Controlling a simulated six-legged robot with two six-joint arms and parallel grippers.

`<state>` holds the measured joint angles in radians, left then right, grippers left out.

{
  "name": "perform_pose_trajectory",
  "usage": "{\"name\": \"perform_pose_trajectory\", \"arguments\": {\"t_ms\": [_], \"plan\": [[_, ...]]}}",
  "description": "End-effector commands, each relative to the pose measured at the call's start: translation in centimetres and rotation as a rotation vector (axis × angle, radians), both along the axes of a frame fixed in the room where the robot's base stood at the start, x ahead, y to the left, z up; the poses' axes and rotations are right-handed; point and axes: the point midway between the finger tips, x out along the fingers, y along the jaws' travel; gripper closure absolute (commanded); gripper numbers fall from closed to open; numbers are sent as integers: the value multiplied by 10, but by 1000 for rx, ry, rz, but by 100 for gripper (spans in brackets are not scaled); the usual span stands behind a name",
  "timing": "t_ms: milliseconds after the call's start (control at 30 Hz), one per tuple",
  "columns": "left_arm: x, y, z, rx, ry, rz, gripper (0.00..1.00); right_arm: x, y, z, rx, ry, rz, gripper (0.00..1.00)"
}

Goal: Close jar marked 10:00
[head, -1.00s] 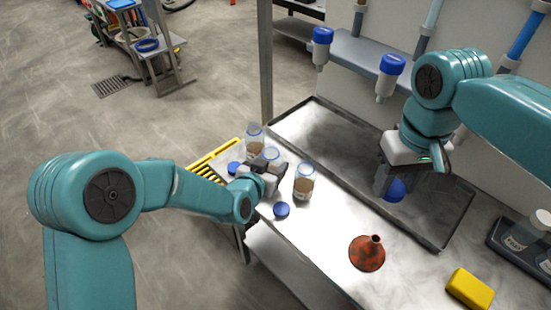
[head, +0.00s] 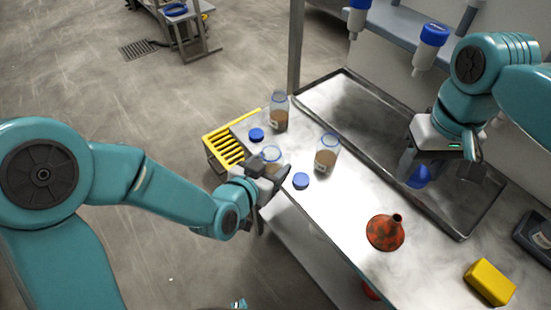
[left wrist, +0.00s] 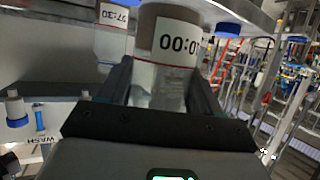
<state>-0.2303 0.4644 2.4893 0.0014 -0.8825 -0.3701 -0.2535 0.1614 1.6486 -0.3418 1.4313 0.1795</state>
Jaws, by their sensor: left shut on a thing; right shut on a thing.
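My left gripper (head: 268,174) is shut on a clear jar (head: 271,155) with brown contents and no lid, near the bench's left edge. In the left wrist view this jar (left wrist: 160,85) stands between the fingers; its label appears upside down and reads as 10:00, partly cut off. I cannot tell whether it touches the bench. My right gripper (head: 432,172) is shut on a blue lid (head: 418,177), partly hidden by a finger, above the metal tray. Two blue lids, a far one (head: 256,134) and a near one (head: 301,181), lie on the bench.
Two more open jars, one far (head: 279,113) and one nearer (head: 327,153), stand on the bench (head: 335,215). A yellow rack (head: 226,150) is at its left end. A red funnel (head: 385,232) and yellow block (head: 490,282) are at front right. The tray (head: 365,110) has a raised rim.

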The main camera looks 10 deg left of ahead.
Motion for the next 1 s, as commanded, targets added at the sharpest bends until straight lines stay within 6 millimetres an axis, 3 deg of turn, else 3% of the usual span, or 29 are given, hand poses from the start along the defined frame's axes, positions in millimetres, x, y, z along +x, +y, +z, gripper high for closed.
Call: {"name": "perform_pose_trajectory", "arguments": {"t_ms": [300,1000], "plan": [[-10,4,0,0,-1,0,71,0,0,-2,0,0,0,81],[-11,5,0,0,-1,0,71,0,0,-3,0,0,0,81]]}}
